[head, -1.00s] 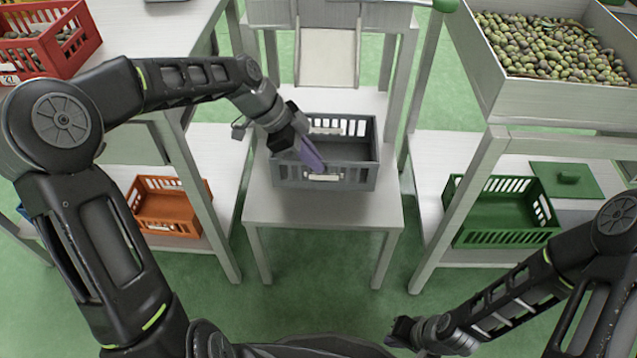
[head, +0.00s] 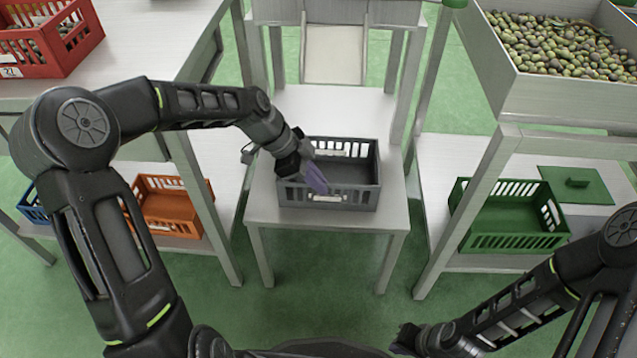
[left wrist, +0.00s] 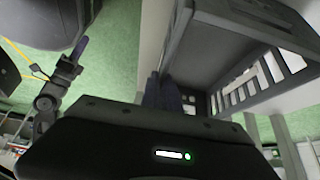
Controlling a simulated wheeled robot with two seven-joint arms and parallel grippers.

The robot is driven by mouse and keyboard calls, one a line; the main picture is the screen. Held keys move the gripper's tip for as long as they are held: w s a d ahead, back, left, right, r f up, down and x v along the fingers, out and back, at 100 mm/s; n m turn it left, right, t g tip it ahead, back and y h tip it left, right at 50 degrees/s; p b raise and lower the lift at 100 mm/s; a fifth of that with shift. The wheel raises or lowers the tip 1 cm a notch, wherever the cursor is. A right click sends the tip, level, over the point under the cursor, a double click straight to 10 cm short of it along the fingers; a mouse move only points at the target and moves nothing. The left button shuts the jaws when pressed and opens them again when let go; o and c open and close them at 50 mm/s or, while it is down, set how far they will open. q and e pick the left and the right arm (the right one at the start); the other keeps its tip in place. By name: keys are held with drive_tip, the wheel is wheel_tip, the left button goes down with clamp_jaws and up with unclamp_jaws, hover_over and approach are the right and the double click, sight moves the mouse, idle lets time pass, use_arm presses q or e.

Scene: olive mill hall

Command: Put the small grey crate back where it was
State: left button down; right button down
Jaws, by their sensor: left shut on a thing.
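The small grey crate (head: 362,194) is over the low pale table (head: 330,222) in the middle of the head view, upright and looking empty. I cannot tell whether its base touches the tabletop. My left gripper (head: 316,180) is shut on the wall of the crate nearest me, left of its pale label. The crate also shows in the left wrist view (left wrist: 228,48), beside the purple fingers. My right gripper (head: 402,338) is low at the bottom of the head view, away from the crate; its fingers are too unclear to judge.
A pale chute (head: 334,55) stands behind the crate. An orange crate (head: 172,212) is on the left lower shelf, a green crate (head: 510,238) and green lid (head: 575,185) on the right one. Table legs flank both sides. An olive bin (head: 560,95) is upper right.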

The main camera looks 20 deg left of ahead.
use_arm(q)
drive_tip(key=shift+f, duration=0.1)
drive_tip(key=c, duration=1.6)
unclamp_jaws()
drive_tip(key=shift+a+r, duration=0.1)
drive_tip(key=shift+r, duration=0.25)
drive_tip(key=p+v, duration=0.3)
drive_tip(key=v, duration=0.7)
drive_tip(key=shift+a+r, duration=0.1)
drive_tip(key=shift+r, duration=0.05)
drive_tip(key=shift+s+a+r, duration=0.15)
drive_tip(key=shift+a+r, duration=0.2)
drive_tip(key=shift+r, duration=0.15)
